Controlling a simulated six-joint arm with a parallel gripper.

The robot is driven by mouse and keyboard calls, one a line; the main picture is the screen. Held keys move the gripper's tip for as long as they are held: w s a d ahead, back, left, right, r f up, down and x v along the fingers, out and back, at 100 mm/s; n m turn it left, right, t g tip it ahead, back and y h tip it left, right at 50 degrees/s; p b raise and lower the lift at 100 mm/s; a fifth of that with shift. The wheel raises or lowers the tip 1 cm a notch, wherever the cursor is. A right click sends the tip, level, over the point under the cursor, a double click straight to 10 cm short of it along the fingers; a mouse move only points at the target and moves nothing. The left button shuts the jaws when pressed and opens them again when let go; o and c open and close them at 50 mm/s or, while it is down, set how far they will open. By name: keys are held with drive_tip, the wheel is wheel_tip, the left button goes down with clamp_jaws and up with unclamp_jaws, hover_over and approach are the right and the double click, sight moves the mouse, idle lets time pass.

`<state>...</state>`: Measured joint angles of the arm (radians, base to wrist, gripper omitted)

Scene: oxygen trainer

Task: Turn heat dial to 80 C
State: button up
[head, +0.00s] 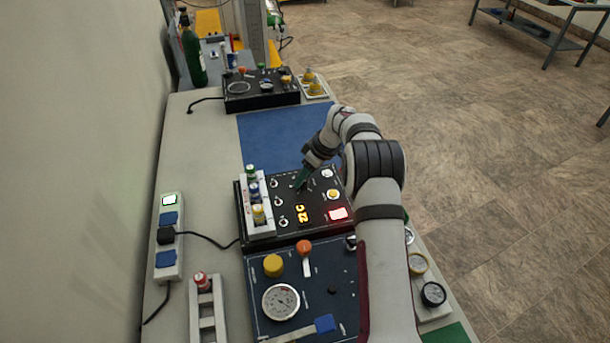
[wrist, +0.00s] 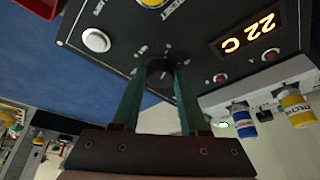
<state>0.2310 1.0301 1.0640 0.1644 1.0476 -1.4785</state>
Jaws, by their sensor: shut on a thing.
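The heat dial (wrist: 160,72) is a small black knob on the black control box (head: 284,233). My gripper (wrist: 161,75) has its two green fingers on either side of the dial, shut on it. In the head view my gripper (head: 300,182) reaches down to the top of the box and hides the dial. The orange display (wrist: 251,33) reads 22 C in the wrist view; it also shows in the head view (head: 301,213). The small marks around the dial are too small to read.
A white rack on the box's left holds vials with green (head: 251,172), blue (head: 254,192) and yellow (head: 258,214) labels. A yellow button (head: 333,194) and a lit red switch (head: 338,214) sit right of the dial. A gauge panel (head: 262,318) stands in front, a blue mat (head: 265,135) behind.

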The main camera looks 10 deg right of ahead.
clamp_jaws()
